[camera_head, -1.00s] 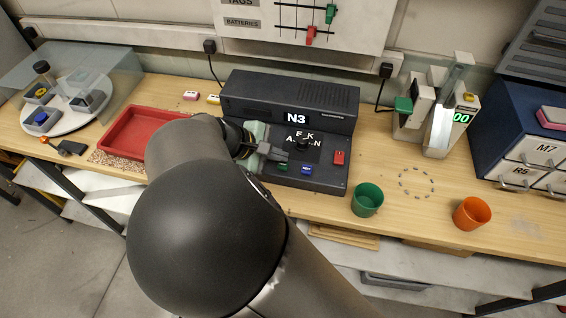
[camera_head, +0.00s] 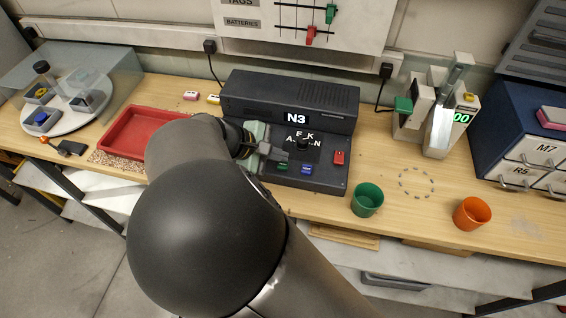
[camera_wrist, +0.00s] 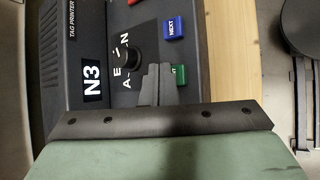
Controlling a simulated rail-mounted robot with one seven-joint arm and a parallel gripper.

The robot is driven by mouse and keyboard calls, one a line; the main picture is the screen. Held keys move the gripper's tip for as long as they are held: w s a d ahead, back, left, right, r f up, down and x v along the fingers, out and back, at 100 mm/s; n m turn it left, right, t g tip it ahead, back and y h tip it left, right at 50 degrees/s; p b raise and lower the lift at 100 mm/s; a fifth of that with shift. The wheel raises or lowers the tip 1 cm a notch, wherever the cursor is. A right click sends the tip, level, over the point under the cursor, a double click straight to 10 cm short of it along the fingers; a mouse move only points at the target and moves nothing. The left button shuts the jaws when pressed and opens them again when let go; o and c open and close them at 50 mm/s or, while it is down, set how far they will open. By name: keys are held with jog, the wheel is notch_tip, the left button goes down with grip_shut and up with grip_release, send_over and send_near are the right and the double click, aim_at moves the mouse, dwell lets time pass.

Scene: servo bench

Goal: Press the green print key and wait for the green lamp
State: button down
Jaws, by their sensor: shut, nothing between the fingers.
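The black tag printer (camera_head: 290,95), marked N3, stands on the bench. On its front panel are the green key (camera_head: 283,167), a blue key (camera_head: 306,169), a red key (camera_head: 339,158) and a black knob (camera_head: 302,144). My gripper (camera_head: 281,155) is shut and empty, over the panel just behind the green key. In the wrist view its fingers (camera_wrist: 157,82) partly cover the green key (camera_wrist: 181,74) and its label. The blue key reads NEXT (camera_wrist: 172,28). I cannot tell whether the fingertips touch the panel or key. I see no lit green lamp.
A red tray (camera_head: 140,128) lies left of the printer. A green cup (camera_head: 367,200) and an orange cup (camera_head: 472,213) stand at the right. A device with a green display (camera_head: 461,118) and a blue drawer cabinet (camera_head: 500,122) stand behind them.

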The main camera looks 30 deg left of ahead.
aim_at(278, 165)
jog(key=shift+f, duration=0.15)
jog(key=shift+f, duration=0.3)
jog(key=shift+f+b, duration=0.4)
jog(key=shift+f, duration=0.05)
dwell(0.5)
dwell(0.4)
jog(key=shift+r+p, duration=0.75)
jog(key=shift+r, duration=0.15)
jog(key=shift+r+p, duration=1.85)
jog(key=shift+r, duration=0.65)
